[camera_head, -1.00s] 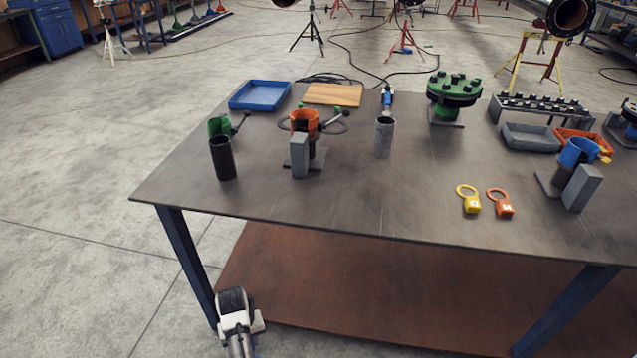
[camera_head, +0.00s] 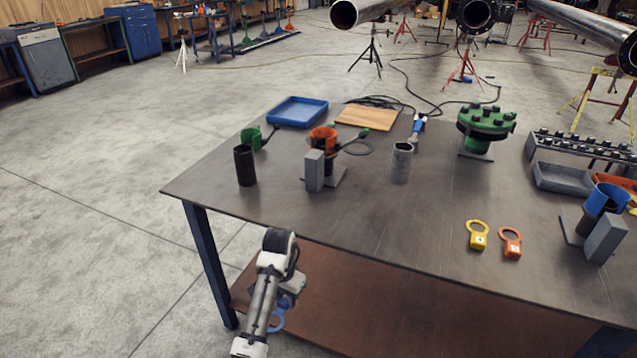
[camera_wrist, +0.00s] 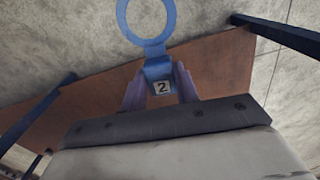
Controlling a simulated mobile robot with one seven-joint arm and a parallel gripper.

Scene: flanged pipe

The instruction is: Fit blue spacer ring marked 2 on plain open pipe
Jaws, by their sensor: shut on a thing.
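The blue spacer ring (camera_wrist: 146,46) shows in the wrist view, its tab marked 2 between the fingers of my gripper (camera_wrist: 160,90). My gripper is shut on that tab, and the open loop points away from the palm. In the head view my gripper (camera_head: 288,298) hangs in front of the table, below the tabletop, with the ring (camera_head: 277,321) under it. Two bare upright pipes stand on the table: a black one (camera_head: 245,166) at left and a grey one (camera_head: 401,164) near the middle. I cannot tell which is the plain open pipe.
The tabletop (camera_head: 400,215) has clear room along its front. A yellow ring (camera_head: 478,235) and an orange ring (camera_head: 511,243) lie at right. An orange-topped pipe with a grey block (camera_head: 315,171) stands between the bare pipes. A green flange (camera_head: 486,125) stands behind.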

